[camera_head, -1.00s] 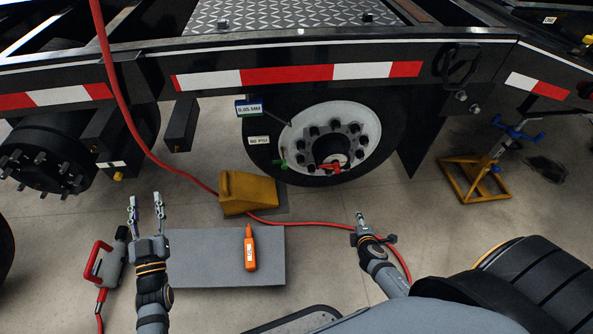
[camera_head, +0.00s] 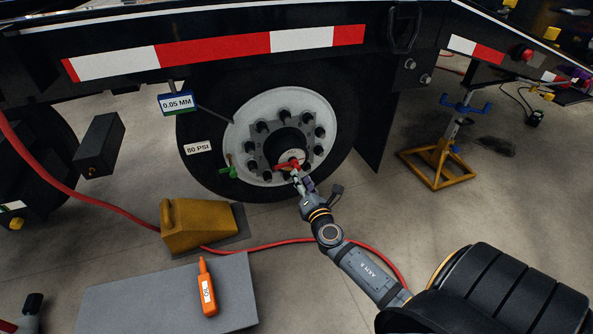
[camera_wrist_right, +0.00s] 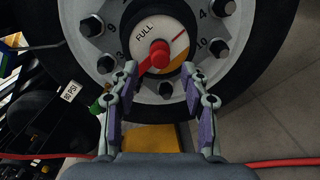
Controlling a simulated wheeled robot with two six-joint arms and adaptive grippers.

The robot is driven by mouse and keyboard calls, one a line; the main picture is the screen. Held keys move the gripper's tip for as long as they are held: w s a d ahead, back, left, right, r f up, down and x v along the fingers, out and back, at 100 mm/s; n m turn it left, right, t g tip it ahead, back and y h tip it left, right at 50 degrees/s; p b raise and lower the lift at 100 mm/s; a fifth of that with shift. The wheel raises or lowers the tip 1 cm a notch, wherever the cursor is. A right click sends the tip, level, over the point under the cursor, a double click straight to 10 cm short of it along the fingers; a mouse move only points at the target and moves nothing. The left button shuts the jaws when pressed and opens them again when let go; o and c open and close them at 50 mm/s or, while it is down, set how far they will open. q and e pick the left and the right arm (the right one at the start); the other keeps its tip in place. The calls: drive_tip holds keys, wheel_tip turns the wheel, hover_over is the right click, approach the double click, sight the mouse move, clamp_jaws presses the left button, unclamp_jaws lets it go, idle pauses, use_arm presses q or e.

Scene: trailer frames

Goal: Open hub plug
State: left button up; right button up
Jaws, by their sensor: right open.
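The hub plug is a red knob (camera_wrist_right: 159,54) at the centre of the wheel hub's round face, which reads FULL; in the head view the red plug (camera_head: 287,165) shows on the hub, partly behind my gripper. My right gripper (camera_wrist_right: 160,80) is open, its two purple-padded fingers below and to either side of the plug, with nothing between them. In the head view my right gripper (camera_head: 300,178) is at the lower part of the hub. I cannot tell whether a finger touches the plug. My left gripper is out of view.
Lug nuts (camera_wrist_right: 91,26) ring the hub on the white wheel (camera_head: 240,140). A green valve piece (camera_head: 229,172) sits at its lower left. A yellow chock (camera_head: 190,225), red hose (camera_head: 110,207), grey mat (camera_head: 120,300) with an orange tool (camera_head: 206,287), and yellow stand (camera_head: 437,165) are nearby.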

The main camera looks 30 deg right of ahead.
sight(298, 169)
drive_tip(key=x, duration=0.5)
drive_tip(key=shift+w+d, duration=0.1)
drive_tip(key=shift+w, duration=0.3)
drive_tip(key=shift+c, duration=0.2)
drive_tip(key=shift+s+f, duration=0.1)
clamp_jaws()
